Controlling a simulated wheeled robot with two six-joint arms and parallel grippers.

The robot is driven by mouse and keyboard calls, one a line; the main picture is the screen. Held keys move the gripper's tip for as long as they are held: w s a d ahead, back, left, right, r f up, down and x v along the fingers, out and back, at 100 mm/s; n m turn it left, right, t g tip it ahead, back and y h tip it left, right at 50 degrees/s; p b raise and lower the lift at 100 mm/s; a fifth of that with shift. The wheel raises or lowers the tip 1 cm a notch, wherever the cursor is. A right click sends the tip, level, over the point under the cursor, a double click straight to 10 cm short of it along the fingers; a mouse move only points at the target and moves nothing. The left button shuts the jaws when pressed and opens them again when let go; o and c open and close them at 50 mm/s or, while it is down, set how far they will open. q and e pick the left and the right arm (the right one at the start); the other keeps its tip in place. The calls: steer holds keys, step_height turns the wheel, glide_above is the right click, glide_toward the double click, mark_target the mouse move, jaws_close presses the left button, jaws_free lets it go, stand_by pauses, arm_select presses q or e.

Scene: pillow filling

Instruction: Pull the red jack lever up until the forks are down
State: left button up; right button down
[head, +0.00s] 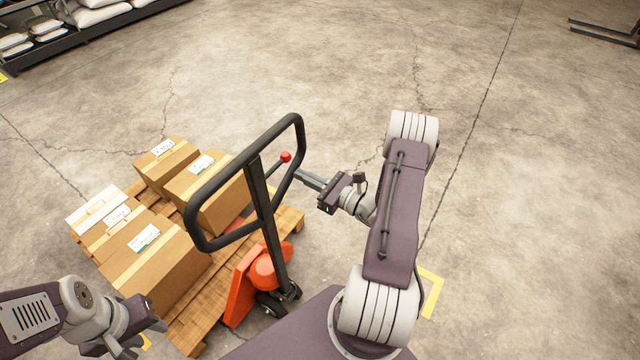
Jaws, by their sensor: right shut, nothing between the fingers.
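The red jack lever (286,157) shows as a small red knob inside the black handle loop (243,157) of the pallet jack. My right gripper (300,176) is shut, with nothing in it. Its fingers point left at the handle's right side, just below and right of the red knob. I cannot tell if they touch the handle or lever. The jack's orange body (256,275) stands upright at the pallet's near end. The forks are hidden under the pallet and boxes. My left gripper (122,345) is low at the left, partly cut off by the frame's bottom edge, away from the lever.
A wooden pallet (290,222) carries several cardboard boxes (157,262) left of and behind the handle. A shelf with white sacks (100,17) is at the far left. Another dark metal frame (604,33) lies at the far right. The concrete floor behind and to the right is clear.

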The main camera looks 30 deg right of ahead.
steer(key=v, duration=0.6)
stand_by(0.3)
